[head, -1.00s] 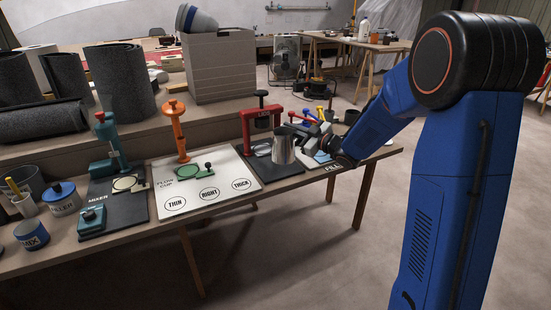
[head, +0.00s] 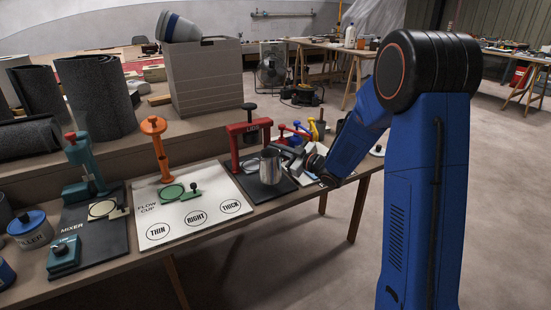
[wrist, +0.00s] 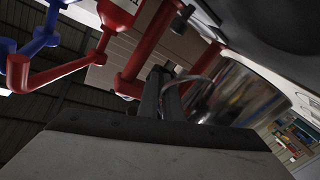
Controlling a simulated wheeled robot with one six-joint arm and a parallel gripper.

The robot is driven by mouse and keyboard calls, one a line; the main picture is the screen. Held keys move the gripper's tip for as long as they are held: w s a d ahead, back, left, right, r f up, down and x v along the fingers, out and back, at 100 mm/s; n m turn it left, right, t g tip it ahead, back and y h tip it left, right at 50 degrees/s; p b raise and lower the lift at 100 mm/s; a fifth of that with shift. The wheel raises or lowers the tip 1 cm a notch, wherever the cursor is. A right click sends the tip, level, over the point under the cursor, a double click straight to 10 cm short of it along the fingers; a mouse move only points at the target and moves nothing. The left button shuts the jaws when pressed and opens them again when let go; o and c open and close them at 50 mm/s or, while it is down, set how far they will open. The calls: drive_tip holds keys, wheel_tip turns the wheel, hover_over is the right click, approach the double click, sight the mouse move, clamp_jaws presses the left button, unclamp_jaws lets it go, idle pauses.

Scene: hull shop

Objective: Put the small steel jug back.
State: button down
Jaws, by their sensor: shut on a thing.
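The small steel jug (head: 270,166) is upright in front of the red stand, over the black mat (head: 281,188). I cannot tell whether its base touches the mat. My gripper (head: 287,155) is shut on the jug from its right side. In the wrist view, the dark fingers (wrist: 166,92) meet the jug (wrist: 240,97), whose shiny wall reflects the shop. The jug's far side and base are hidden there.
The red stand (head: 235,150) rises close behind the jug. To the left lie the white flow cup board (head: 178,218) and the teal mixer (head: 80,160). Blue, red and yellow tools (head: 313,128) stand behind my gripper. Open floor lies in front of the bench.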

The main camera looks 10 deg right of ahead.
drive_tip(key=shift+f, duration=1.75)
drive_tip(key=shift+f, duration=0.1)
drive_tip(key=c, duration=1.9)
unclamp_jaws()
drive_tip(key=shift+c, duration=0.2)
drive_tip(key=v, duration=1.2)
